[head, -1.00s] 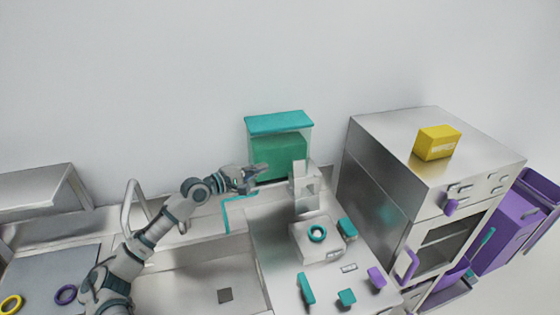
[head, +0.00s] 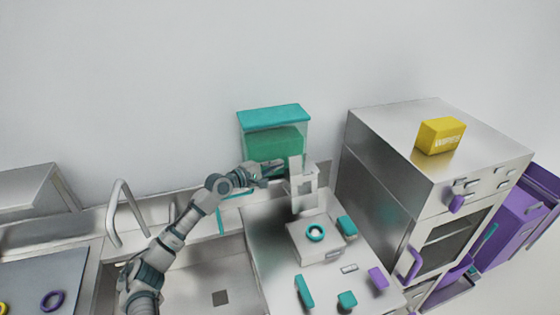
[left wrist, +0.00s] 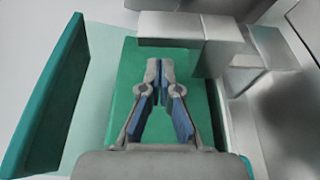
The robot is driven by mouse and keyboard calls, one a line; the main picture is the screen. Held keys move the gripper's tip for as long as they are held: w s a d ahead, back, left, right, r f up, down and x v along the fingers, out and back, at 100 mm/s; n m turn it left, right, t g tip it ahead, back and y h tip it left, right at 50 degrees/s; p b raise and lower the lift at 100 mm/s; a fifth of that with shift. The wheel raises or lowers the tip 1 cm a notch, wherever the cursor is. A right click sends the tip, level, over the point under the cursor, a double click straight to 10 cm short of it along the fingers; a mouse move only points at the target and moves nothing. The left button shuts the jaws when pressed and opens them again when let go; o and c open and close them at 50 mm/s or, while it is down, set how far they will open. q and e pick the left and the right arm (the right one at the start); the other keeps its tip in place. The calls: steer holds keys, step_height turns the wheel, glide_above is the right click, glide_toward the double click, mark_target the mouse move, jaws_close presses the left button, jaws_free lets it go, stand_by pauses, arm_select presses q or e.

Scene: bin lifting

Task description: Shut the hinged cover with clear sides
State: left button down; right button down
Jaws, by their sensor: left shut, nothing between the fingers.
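The hinged cover (head: 272,116) has a teal panel and clear sides and stands raised against the wall at the back. A green surface (head: 275,143) shows through its clear side. In the left wrist view the cover's teal panel (left wrist: 48,95) stands at the left, with the clear side beside it. My left gripper (head: 278,167) is in front of the cover's lower part, its fingers shut with nothing between them. In the left wrist view the closed fingertips (left wrist: 160,68) lie over the green surface (left wrist: 130,65); I cannot tell whether they touch it. My right gripper is not in view.
A grey upright fixture (head: 303,185) stands just right of my left gripper. A steel oven (head: 385,165) with a yellow box (head: 440,135) stands right. A sink and faucet (head: 118,205) are at left.

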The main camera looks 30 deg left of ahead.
arm_select(q)
steer(key=shift+x, duration=1.2)
steer(key=shift+a+f, duration=0.1)
steer(key=shift+a, duration=0.05)
